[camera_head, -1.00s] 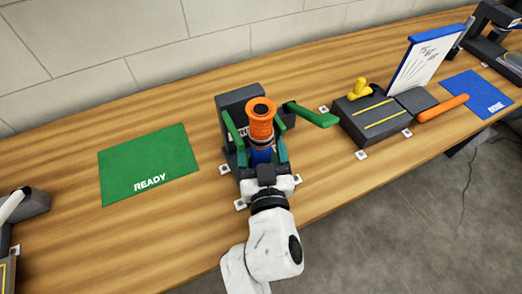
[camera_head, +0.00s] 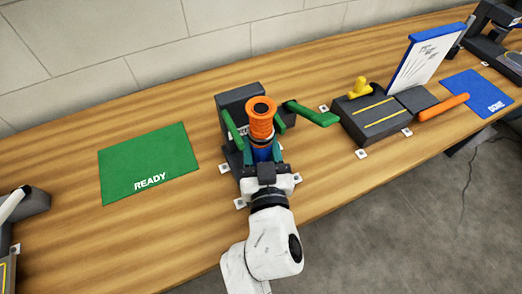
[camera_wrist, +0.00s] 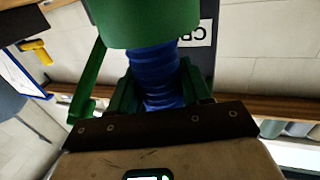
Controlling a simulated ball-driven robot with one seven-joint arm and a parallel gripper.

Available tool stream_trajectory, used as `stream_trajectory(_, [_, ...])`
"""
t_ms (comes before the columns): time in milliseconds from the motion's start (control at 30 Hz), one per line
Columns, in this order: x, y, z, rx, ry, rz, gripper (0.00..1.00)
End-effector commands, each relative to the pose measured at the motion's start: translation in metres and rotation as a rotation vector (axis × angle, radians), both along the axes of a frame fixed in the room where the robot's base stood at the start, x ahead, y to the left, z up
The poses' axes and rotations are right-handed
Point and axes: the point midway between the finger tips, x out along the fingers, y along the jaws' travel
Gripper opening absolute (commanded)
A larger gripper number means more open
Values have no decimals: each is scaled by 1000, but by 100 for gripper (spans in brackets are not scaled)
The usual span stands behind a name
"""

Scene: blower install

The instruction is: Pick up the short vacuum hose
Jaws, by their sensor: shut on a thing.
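The short hose stands upright in the dark holder at the middle of the bench. Its orange ribbed top (camera_head: 261,118) has a dark round opening. A blue ribbed part (camera_wrist: 157,78) shows below the orange in the head view (camera_head: 263,153). My gripper (camera_head: 262,158) reaches in from the front, and its green fingers are shut on the blue part. In the wrist view the fingers flank the blue ribs, with a wide green cylinder (camera_wrist: 145,22) at one end. The lower end of the hose is hidden in the head view.
Green arms (camera_head: 313,113) project from the dark holder (camera_head: 237,98). A READY mat (camera_head: 148,160) lies to the left. A dark block with a yellow handle (camera_head: 360,88), an orange bar (camera_head: 442,108) and a blue mat (camera_head: 475,93) lie to the right.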

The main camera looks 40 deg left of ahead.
Motion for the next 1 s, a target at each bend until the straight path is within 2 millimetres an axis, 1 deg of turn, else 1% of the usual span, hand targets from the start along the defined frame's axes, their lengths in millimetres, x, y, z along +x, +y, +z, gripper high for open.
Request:
stream_trajectory(167, [0, 0, 8, 4, -2, -1, 10])
stream_trajectory(267, [0, 0, 24, 5, -2, 0, 10])
stream_trajectory(400, [1, 0, 51, 7, -3, -1, 10])
stream_trajectory(600, [0, 0, 84, 6, -4, -1, 10])
stream_trajectory(700, [0, 0, 94, 4, -2, -1, 10])
stream_trajectory(800, [0, 0, 100, 2, -2, 0, 10])
stream_trajectory(1000, [0, 0, 101, 1, -1, 0, 10])
